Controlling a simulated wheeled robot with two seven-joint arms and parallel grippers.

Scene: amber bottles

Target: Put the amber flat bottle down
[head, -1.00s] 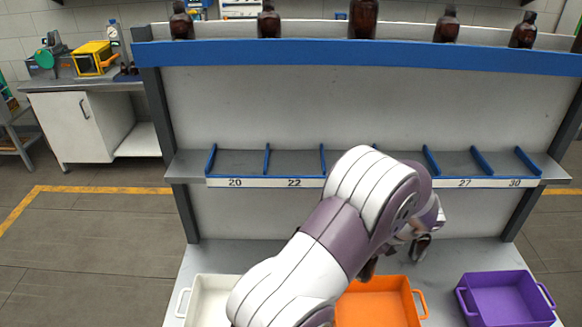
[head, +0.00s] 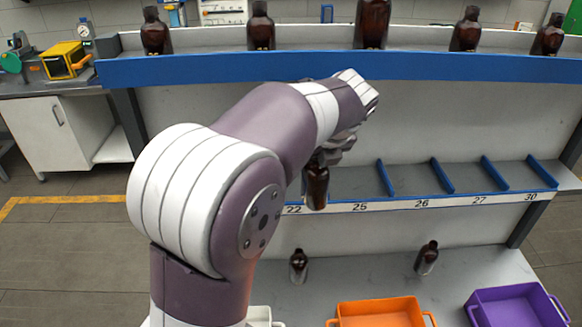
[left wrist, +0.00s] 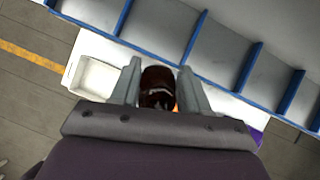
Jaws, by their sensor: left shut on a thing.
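My left gripper (head: 335,150) is shut on an amber bottle (head: 317,186), held upright in front of the middle shelf (head: 400,200), between labels 22 and 25. In the left wrist view the bottle (left wrist: 158,85) sits between the two fingers, on the near side of the shelf's front edge (left wrist: 200,78). It looks apart from the shelf. My left arm hides the shelf's left part. My right gripper is not in view.
Blue dividers (head: 442,175) split the middle shelf into bays, which look empty where visible. Several amber bottles (head: 372,22) stand on the top shelf. Two more bottles, left (head: 299,266) and right (head: 427,258), stand on the bench behind an orange crate (head: 380,312) and a purple crate (head: 515,305).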

